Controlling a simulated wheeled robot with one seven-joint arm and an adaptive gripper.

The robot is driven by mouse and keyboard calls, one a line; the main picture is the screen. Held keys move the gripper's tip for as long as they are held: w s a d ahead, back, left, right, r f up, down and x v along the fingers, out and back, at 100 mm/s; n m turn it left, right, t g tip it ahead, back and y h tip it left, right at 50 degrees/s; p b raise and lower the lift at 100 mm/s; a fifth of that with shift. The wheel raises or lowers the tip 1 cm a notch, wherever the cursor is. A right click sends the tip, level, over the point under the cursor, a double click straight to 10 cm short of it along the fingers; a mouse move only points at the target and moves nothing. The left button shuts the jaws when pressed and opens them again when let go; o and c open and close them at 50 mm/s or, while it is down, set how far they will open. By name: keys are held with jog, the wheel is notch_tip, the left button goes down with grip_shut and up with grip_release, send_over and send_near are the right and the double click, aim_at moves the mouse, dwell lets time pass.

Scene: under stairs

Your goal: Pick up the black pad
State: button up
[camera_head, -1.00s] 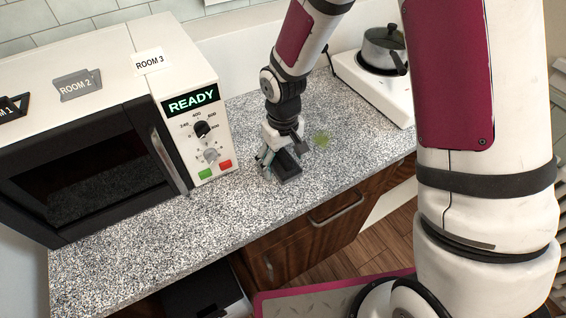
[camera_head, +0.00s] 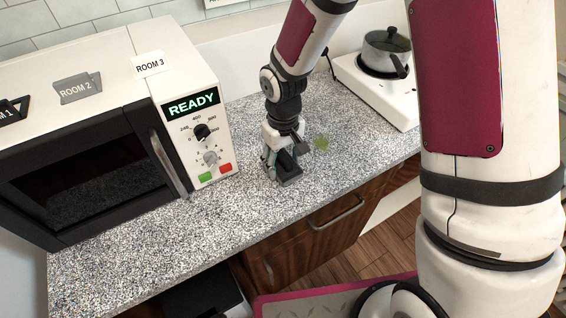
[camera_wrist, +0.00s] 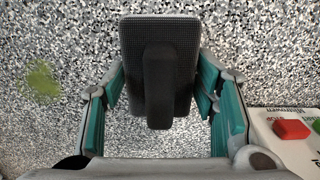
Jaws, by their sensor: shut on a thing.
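The black pad (camera_head: 289,174) is on or just above the speckled counter, right of the microwave; a gap beneath it cannot be made out. In the wrist view the pad (camera_wrist: 181,34) is a dark textured rectangle with a raised black bar along its middle. My gripper (camera_head: 283,162) reaches down over it from above. In the wrist view the teal-padded fingers of my gripper (camera_wrist: 161,82) stand on both sides of the pad, shut on it. The right finger sits against the pad's edge; contact on the left is hard to see.
A white microwave (camera_head: 215,105) with a READY display stands close at the left. A hot plate (camera_head: 393,95) with a metal pot (camera_head: 386,48) is at the back right. A green smudge (camera_head: 322,143) marks the counter. The front counter (camera_head: 150,250) is clear.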

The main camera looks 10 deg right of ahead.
jog(key=r, duration=0.2)
jog(key=shift+s+a+r, duration=0.35)
jog(key=shift+s, duration=0.05)
jog(key=s+a, duration=0.3)
jog(key=s, duration=0.1)
jog(key=s+a+r+b, duration=0.1)
jog(key=s+a, duration=0.2)
jog(key=s, duration=0.1)
jog(key=s+a+b, duration=0.1)
jog(key=s+a, duration=0.2)
jog(key=shift+s+a+r, duration=0.1)
jog(key=shift+s+r, duration=0.1)
jog(key=shift+s, duration=0.2)
